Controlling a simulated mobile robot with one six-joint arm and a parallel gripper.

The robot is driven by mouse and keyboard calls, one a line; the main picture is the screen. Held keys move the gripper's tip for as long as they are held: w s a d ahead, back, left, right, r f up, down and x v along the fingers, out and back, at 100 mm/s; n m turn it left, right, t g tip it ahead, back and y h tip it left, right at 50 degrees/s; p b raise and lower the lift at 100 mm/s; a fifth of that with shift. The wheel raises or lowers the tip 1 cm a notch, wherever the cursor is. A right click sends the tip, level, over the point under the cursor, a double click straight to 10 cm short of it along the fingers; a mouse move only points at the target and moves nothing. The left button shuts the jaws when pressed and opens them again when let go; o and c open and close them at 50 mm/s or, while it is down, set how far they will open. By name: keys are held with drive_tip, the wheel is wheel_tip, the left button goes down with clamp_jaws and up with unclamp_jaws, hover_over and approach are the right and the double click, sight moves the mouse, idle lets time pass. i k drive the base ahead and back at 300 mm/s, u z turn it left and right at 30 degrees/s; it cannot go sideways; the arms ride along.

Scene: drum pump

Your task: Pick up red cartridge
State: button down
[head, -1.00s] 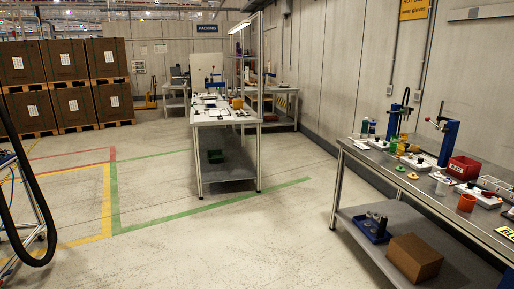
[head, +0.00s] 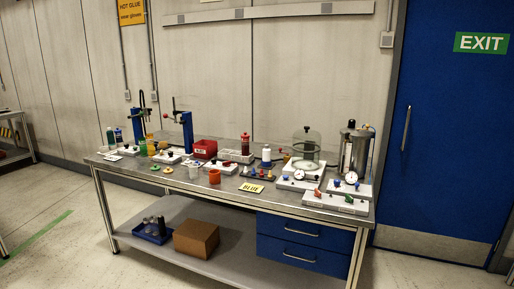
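A slim red upright cylinder (head: 245,144), which looks like the red cartridge, stands near the back of the workbench (head: 225,190). It is at or just behind a white base unit (head: 236,156); I cannot tell whether it sits in it. It is small in the head view, so its details are unclear. My gripper is not in view.
Blue presses stand at the left. Floor in front is clear.

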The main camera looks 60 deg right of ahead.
sight(245, 142)
drive_tip(key=u, duration=0.7)
drive_tip(key=k, duration=0.15)
drive_tip(key=z, duration=2.5)
drive_tip(key=k, duration=0.9)
drive_tip(key=u, duration=0.2)
drive_tip(key=i, duration=0.6)
drive_tip(key=z, duration=0.05)
